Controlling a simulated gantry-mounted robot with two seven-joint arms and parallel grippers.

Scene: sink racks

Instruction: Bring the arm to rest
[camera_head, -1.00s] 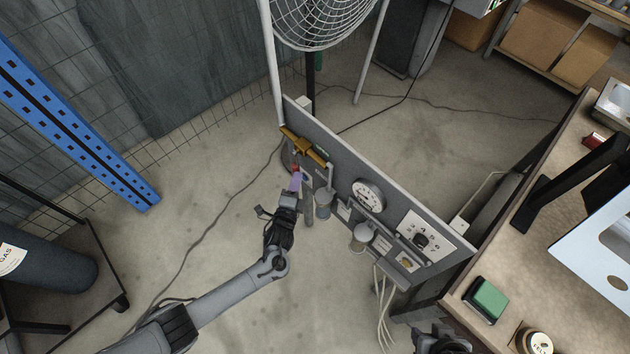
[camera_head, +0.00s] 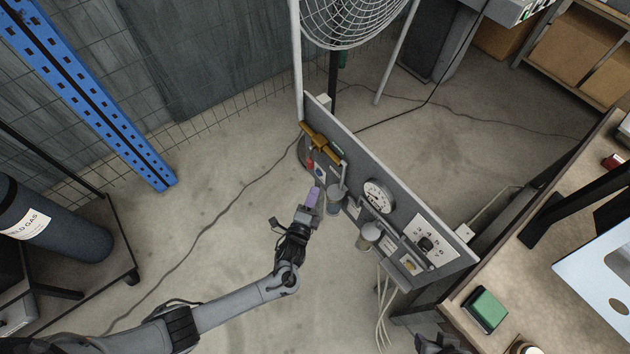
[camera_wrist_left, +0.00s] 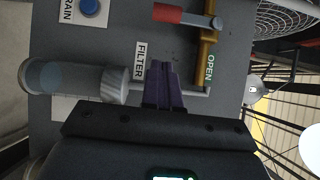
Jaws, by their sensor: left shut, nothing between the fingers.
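My left gripper (camera_head: 314,194) has purple fingers and is shut and empty. It is in front of the grey panel (camera_head: 397,205), at the panel's left part, just below a red-handled lever (camera_head: 310,163) and brass piping (camera_head: 322,144). In the left wrist view its closed fingers (camera_wrist_left: 165,84) point at the panel beside the FILTER label (camera_wrist_left: 140,60). The red lever (camera_wrist_left: 180,15) and the brass pipe (camera_wrist_left: 208,45) lie beyond the fingertips, apart from them. Part of my right arm (camera_head: 442,344) shows at the bottom edge of the head view; its jaws cannot be made out.
The panel carries a round gauge (camera_head: 378,196), a dial plate (camera_head: 428,239) and filter cups (camera_head: 368,236). A gas cylinder (camera_head: 55,230) and a blue post (camera_head: 95,105) stand at left.

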